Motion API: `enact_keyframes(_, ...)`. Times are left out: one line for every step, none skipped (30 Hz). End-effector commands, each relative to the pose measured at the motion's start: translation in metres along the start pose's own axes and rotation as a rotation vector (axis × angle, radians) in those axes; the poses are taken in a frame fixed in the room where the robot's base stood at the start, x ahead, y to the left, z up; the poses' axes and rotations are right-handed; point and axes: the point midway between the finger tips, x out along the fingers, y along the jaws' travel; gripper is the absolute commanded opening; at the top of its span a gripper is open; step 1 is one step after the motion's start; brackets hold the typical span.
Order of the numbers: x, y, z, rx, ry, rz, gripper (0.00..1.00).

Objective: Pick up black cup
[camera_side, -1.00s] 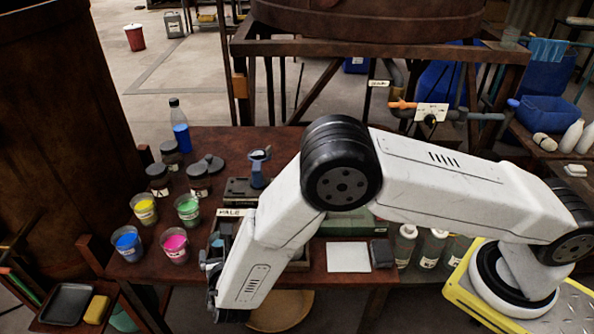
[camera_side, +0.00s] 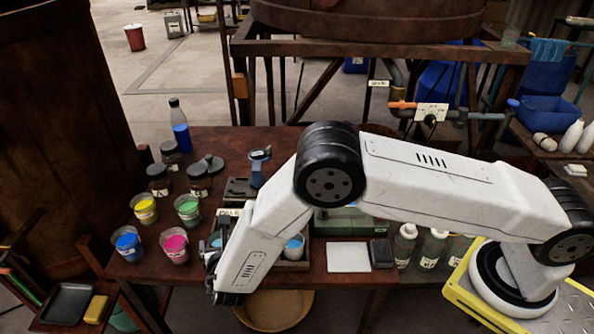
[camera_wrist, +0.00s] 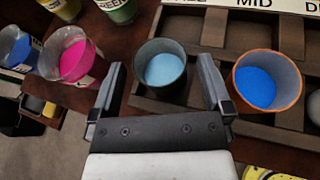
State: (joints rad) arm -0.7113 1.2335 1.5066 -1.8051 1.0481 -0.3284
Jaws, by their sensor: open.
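In the wrist view, a dark, black-looking cup (camera_wrist: 160,93) holding pale blue liquid stands upright at the left end of a brown compartment tray (camera_wrist: 205,100). My gripper (camera_wrist: 162,73) is open, with one finger on each side of this cup. The fingers look apart from its wall, though the exact gap is hard to judge. In the side view, my gripper (camera_side: 213,265) is at the table's front edge, and my forearm hides most of the tray. Pale blue liquid shows just beside the forearm there.
An orange-rimmed cup (camera_wrist: 296,105) with deeper blue stands right of my fingers. Pink (camera_side: 175,246), blue (camera_side: 128,244), green (camera_side: 188,209) and yellow (camera_side: 144,207) cups stand to the left. A white card (camera_side: 348,257) lies on the right. A bottle (camera_side: 180,135) stands behind.

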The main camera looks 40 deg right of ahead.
Motion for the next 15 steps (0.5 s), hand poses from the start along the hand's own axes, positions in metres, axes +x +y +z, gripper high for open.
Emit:
enact_keyframes(0.007, -0.001, 0.0, 0.001, 0.0, -0.002, 1.0)
enact_keyframes(0.011, -0.001, 0.0, 0.001, 0.0, -0.001, 1.0)
enact_keyframes(0.015, -0.001, 0.0, 0.001, 0.0, -0.001, 1.0)
enact_keyframes(0.019, -0.001, -0.001, 0.001, 0.001, -0.001, 1.0)
enact_keyframes(0.022, 0.0, 0.0, 0.001, 0.001, -0.001, 1.0)
enact_keyframes(0.025, 0.0, 0.0, 0.001, 0.001, -0.001, 1.0)
enact_keyframes(0.027, 0.0, 0.0, 0.001, 0.001, -0.001, 1.0)
enact_keyframes(0.029, -0.001, 0.0, 0.0, 0.001, -0.001, 1.0)
enact_keyframes(0.031, -0.001, 0.0, 0.0, 0.001, -0.001, 1.0)
enact_keyframes(0.032, -0.001, 0.0, 0.0, 0.0, -0.001, 1.0)
enact_keyframes(0.033, 0.0, 0.0, 0.0, 0.0, -0.001, 1.0)
enact_keyframes(0.033, 0.0, 0.0, 0.0, 0.0, 0.0, 1.0)
enact_keyframes(0.033, 0.0, 0.0, 0.0, 0.0, 0.0, 1.0)
enact_keyframes(0.033, 0.0, 0.0, 0.0, 0.0, 0.0, 1.0)
enact_keyframes(0.033, 0.0, 0.0, 0.0, 0.0, 0.0, 1.0)
